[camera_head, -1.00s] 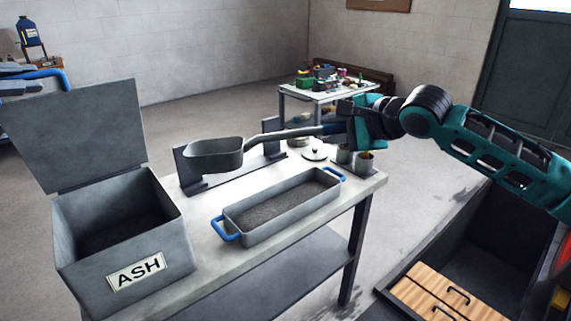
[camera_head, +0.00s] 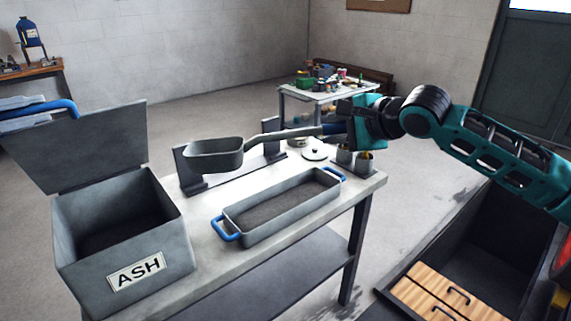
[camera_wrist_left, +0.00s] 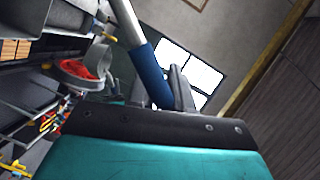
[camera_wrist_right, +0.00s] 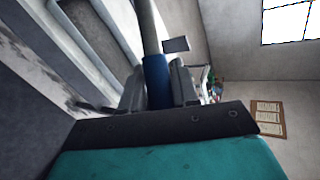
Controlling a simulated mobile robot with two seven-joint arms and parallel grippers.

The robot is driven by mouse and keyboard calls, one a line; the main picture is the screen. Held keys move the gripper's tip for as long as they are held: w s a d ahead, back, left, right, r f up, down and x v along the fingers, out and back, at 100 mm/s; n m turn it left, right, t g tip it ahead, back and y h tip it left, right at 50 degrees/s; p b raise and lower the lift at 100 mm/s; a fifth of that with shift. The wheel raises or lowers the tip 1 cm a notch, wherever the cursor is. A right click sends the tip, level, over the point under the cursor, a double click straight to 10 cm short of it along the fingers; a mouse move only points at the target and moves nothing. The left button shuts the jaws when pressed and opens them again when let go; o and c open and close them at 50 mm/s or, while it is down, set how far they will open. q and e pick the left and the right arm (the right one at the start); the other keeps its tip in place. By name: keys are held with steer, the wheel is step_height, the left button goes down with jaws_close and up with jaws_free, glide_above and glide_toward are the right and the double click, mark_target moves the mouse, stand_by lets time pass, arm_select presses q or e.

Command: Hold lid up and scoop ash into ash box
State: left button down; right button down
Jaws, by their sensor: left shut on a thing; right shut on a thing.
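The grey ash box (camera_head: 95,275) stands on the near left of the table, with an ASH label. Its lid (camera_head: 85,145) is raised and leans back, with a blue handle (camera_head: 40,109) behind it. In the left wrist view my left gripper (camera_wrist_left: 155,95) is shut on a blue grip with a metal shaft. The head view does not clearly show this gripper. My right gripper (camera_head: 352,120) is shut on the blue grip of the scoop (camera_head: 214,156), also in the right wrist view (camera_wrist_right: 157,85). The scoop hangs above the table; its contents are unclear. The ash tray (camera_head: 260,231) holds grey ash.
A dark rack (camera_head: 190,170) stands on the table behind the tray. Small metal cups (camera_head: 345,154) and a small lid (camera_head: 314,154) are at the table's far right. A cluttered side table (camera_head: 325,94) stands behind. An open dark bin with wooden drawers (camera_head: 440,285) is at lower right.

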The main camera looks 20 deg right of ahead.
steer(key=shift+r, duration=0.1)
arm_select(q)
steer(key=s+d+f+m+t+h, duration=0.1)
steer(key=s+f, duration=0.4)
steer(key=f, duration=0.5)
steer(key=s+d+f+m+h, duration=0.1)
steer(key=s+d+f+m, duration=0.1)
steer(key=s+f+m, duration=0.4)
steer(key=shift+s+d+f+t, duration=0.3)
steer(key=shift+d+f+t, duration=0.1)
steer(key=shift+f, duration=1.85)
steer(key=c, duration=0.9)
jaws_free()
steer(key=shift+a, duration=0.1)
arm_select(e)
steer(key=shift+w+f, duration=0.1)
steer(key=shift+f, duration=0.1)
arm_select(q)
steer(key=b+v, duration=0.2)
steer(key=v, duration=1)
steer(key=shift+f, duration=0.1)
arm_select(e)
steer(key=shift+f, duration=0.8)
